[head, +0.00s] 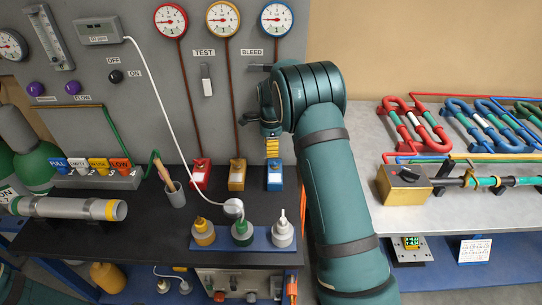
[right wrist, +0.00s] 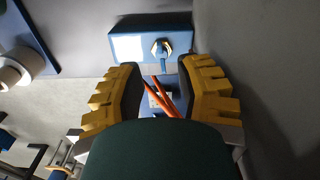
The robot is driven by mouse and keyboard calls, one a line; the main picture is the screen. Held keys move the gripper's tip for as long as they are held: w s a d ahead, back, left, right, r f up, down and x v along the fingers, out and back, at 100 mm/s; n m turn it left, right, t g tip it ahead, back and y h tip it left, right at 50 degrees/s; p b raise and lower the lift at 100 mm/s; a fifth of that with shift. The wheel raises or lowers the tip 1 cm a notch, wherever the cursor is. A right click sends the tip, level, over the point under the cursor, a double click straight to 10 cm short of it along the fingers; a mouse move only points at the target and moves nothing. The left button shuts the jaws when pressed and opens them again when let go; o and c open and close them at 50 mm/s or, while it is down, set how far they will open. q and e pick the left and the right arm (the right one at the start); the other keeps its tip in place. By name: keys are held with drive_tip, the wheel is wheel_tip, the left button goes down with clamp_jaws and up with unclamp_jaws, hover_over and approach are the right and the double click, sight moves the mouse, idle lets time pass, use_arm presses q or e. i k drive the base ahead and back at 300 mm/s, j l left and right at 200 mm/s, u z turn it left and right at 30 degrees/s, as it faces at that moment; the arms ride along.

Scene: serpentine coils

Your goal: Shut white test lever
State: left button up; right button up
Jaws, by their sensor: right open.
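The white test lever (head: 207,85) is on the grey panel under the TEST label (head: 204,52). Its handle hangs upright along the red pipe's right side. My right gripper (head: 272,148) is to the lever's right and lower, in front of the panel, pointing down above a blue block (head: 275,178). In the right wrist view its yellow fingers (right wrist: 160,90) are open, with the blue block (right wrist: 125,47) beyond them and orange strips between. Nothing is held. The test lever does not show in the right wrist view. My left gripper is out of view.
A dark lever (head: 260,67) under the BLEED label (head: 252,52) lies sideways, partly behind my right arm. Red (head: 200,174) and yellow (head: 237,175) blocks stand below the gauges. A white hose (head: 165,105) hangs across the panel. A blue tray (head: 262,240) holds several capped fittings.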

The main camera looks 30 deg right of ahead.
sight(207, 84)
drive_tip(key=k+j, duration=0.75)
drive_tip(key=k, duration=0.1)
